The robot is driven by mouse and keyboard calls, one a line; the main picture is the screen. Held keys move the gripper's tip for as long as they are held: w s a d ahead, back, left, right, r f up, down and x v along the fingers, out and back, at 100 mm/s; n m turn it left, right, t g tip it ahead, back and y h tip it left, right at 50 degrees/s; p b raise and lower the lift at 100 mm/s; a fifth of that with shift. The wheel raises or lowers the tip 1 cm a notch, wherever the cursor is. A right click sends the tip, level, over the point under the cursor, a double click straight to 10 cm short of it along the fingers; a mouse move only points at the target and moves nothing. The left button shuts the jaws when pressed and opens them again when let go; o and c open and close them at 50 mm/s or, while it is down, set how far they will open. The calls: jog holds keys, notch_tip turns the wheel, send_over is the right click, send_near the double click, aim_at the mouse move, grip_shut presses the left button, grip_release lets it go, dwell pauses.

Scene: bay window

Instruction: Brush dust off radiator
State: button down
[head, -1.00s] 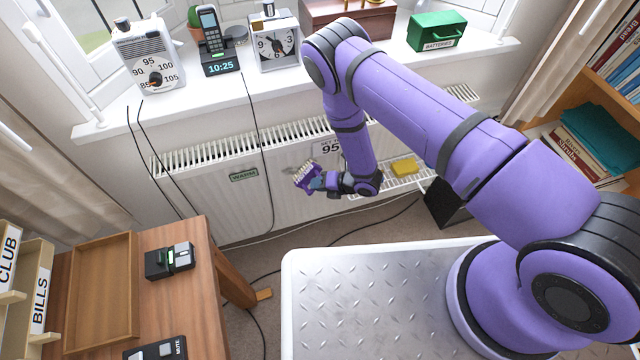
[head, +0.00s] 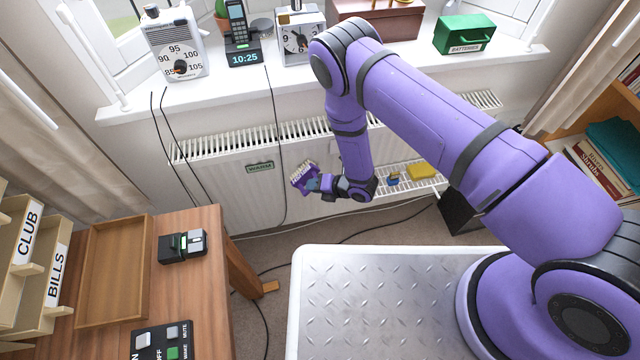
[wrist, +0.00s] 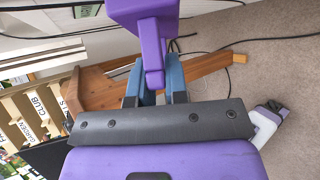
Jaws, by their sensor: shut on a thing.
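My gripper (head: 316,184) is shut on the purple handle of a brush (head: 303,180) with pale bristles. In the wrist view, the handle (wrist: 155,58) sits between the blue fingers of my gripper (wrist: 154,85). The bristles are out of sight there. In the head view, the brush is tilted in front of the white radiator (head: 220,200), below its top grille and right of the WARM label (head: 260,167). I cannot tell whether the bristles touch the panel. My arm hides part of the radiator. No dust can be made out clearly.
A white wire rack (head: 400,183) beside my wrist holds a yellow sponge (head: 421,172) and a small blue item (head: 393,178). Black cables (head: 275,130) hang across the radiator. The windowsill (head: 220,88) above carries several objects. A wooden desk (head: 205,290) stands left.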

aim_at(304, 191)
jog(key=shift+s+a, duration=0.2)
jog(key=shift+a, duration=0.7)
jog(key=shift+s+a, duration=0.15)
jog(key=shift+a, duration=0.7)
jog(key=shift+s+d, duration=0.25)
jog(key=shift+s, duration=0.7)
jog(key=shift+s+d, duration=0.25)
jog(key=shift+s, duration=0.75)
jog(key=shift+s+d, duration=0.25)
jog(key=shift+s, duration=0.7)
jog(key=s, duration=0.3)
jog(key=shift+d, duration=0.4)
